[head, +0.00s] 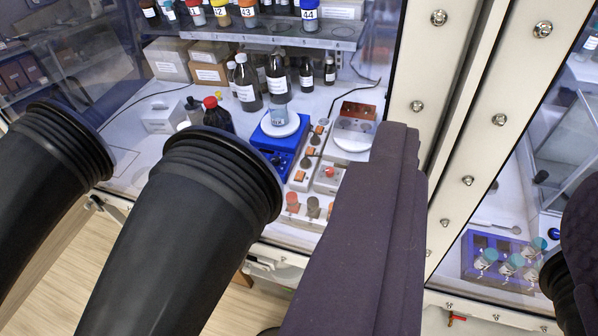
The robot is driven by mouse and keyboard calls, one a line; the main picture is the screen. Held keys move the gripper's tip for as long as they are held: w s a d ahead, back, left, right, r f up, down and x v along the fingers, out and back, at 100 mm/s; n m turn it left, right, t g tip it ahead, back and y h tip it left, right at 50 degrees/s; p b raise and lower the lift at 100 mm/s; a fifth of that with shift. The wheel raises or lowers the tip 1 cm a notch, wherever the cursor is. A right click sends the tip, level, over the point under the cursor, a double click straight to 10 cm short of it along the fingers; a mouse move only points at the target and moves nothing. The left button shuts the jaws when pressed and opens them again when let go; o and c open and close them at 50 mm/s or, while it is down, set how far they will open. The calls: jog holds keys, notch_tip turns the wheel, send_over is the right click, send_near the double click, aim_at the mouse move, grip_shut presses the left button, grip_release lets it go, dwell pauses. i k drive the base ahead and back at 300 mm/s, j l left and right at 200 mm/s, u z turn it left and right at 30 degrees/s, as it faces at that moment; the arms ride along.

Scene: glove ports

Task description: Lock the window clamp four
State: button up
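My gripper (487,165) shows as two dark purple-grey fingers, one large at centre right and one cut off by the right edge. They stand apart, with nothing visible between them. White clamp-like fittings sit along the lower window frame. One (270,262) is below the middle glove, partly hidden by it. Another fitting (98,203) with a dark handle is between the two gloves at left. A small red handle (456,319) shows under the frame at lower right. No numbers are readable on them, so I cannot tell which is clamp four or its state.
Two long black glove sleeves (180,230) stick out from the window at left and block much of the lower view. A bolted cream post (470,150) divides the panes. Behind the glass are bottles (248,85), a blue stirrer (280,140) and a purple vial rack (490,262).

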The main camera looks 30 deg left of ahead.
aim_at(250, 260)
jog(key=k+l+u, duration=0.1)
jog(key=u, duration=0.25)
jog(key=k+l+u, duration=0.15)
jog(key=u, duration=0.2)
jog(key=k+l+u, duration=0.15)
jog(key=u, duration=0.2)
jog(key=l, duration=0.1)
